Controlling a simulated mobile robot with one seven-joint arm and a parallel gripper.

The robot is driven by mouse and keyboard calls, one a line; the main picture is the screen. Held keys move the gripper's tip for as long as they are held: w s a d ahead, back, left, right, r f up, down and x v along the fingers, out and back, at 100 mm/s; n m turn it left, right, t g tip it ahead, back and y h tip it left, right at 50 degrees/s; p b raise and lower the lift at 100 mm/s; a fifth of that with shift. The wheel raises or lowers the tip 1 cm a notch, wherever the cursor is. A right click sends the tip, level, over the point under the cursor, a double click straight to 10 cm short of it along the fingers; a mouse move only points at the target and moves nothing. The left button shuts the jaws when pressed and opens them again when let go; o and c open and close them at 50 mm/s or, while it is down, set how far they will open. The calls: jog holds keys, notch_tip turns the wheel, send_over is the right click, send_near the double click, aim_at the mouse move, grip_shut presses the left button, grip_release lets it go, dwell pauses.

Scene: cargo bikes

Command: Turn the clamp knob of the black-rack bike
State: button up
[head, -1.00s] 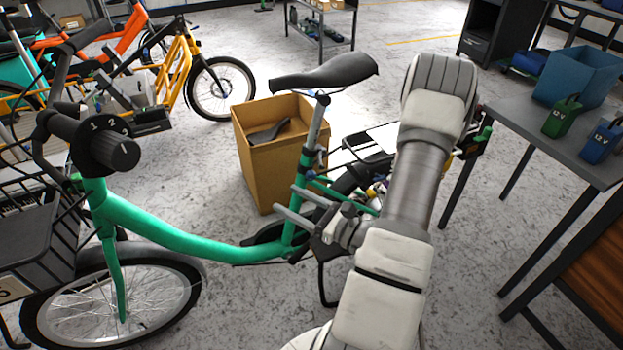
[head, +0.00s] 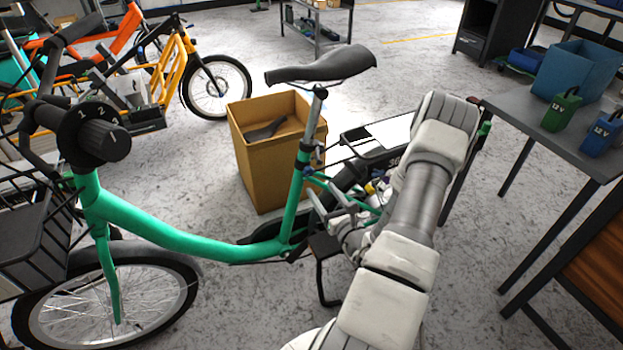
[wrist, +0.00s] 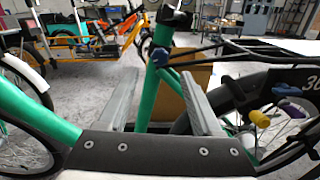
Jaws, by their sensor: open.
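The green bike (head: 165,230) stands in front of me, with a black rack (wrist: 235,48) behind its seat tube. A small blue knob (wrist: 160,57) sits on the seat tube below the saddle; it also shows in the head view (head: 309,171). I take it for the clamp knob. My gripper (wrist: 157,74) is open and empty. In the wrist view the green seat tube shows between its two grey fingers, with the knob just above the fingertips. In the head view my gripper (head: 317,188) is beside the seat tube, below the knob. I cannot tell whether it touches the bike.
The black saddle (head: 325,66) is above the gripper. A yellow knob (wrist: 260,118) and a purple part (wrist: 286,90) are at the rear. A cardboard box (head: 262,160) stands behind the bike. A grey table (head: 540,130) is at right. Open floor lies beyond.

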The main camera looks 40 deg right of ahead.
aim_at(310, 174)
jog(key=b+x, duration=0.1)
jog(key=x, duration=0.6)
jog(key=shift+w, duration=0.4)
grip_shut()
